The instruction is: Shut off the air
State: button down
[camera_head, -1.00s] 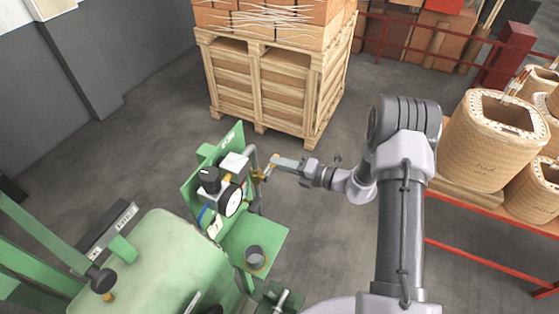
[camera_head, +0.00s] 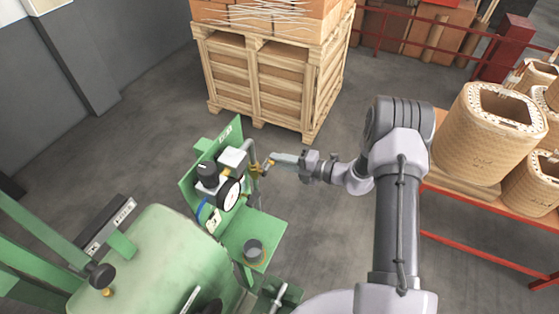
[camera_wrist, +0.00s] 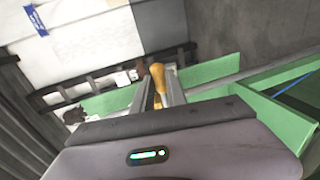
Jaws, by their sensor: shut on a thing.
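A green machine panel (camera_head: 196,180) carries air fittings: a round white gauge (camera_head: 230,193), a dark regulator knob (camera_head: 207,172) and a grey pipe. A small brass valve (camera_head: 256,169) sits on the pipe at the panel's right edge. My gripper (camera_head: 273,160) reaches it from the right, its fingertips at the brass part. In the wrist view, a yellow-brass handle (camera_wrist: 157,76) stands between the two fingers of my gripper (camera_wrist: 158,93), which are shut on it. The fingers partly hide the handle, and the valve body is hard to make out.
A wooden crate (camera_head: 262,90) with boxes on top stands behind the panel. An orange-framed table (camera_head: 448,195) with wound coils (camera_head: 488,135) is on the right, near my arm. A green rounded tank (camera_head: 160,260) is at the lower left. Grey floor is clear between crate and table.

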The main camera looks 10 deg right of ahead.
jog(key=c, duration=1.3)
grip_release()
jog(key=v, duration=1.7)
jog(key=shift+s+d, duration=0.1)
jog(key=shift+s, duration=0.1)
jog(key=shift+d, duration=0.1)
